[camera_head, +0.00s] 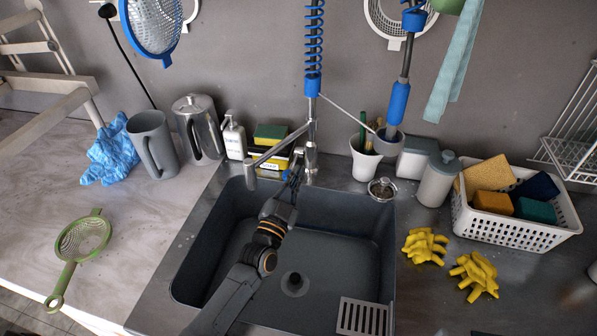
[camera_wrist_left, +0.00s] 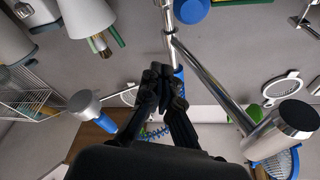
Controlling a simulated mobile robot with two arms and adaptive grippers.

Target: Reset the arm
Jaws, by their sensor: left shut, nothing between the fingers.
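My left arm comes in from the bottom of the head view and reaches over the sink (camera_head: 330,262). My left gripper (camera_head: 294,172) is at the back edge of the sink, close to the faucet (camera_head: 311,150). In the left wrist view the left gripper's fingers (camera_wrist_left: 160,72) are together with nothing between them. In that view the metal faucet pipe (camera_wrist_left: 212,82) passes just to the right of the fingers. Whether they touch it I cannot tell. My right gripper is in neither view.
A grey pitcher (camera_head: 152,143), steel jug (camera_head: 199,127) and soap bottle (camera_head: 234,136) stand left of the faucet. A white cup (camera_head: 364,162), grey dispenser (camera_head: 436,181) and sponge basket (camera_head: 512,232) stand right. Yellow gloves (camera_head: 424,246) and a green strainer (camera_head: 82,238) lie on the counters. The sink's middle is free.

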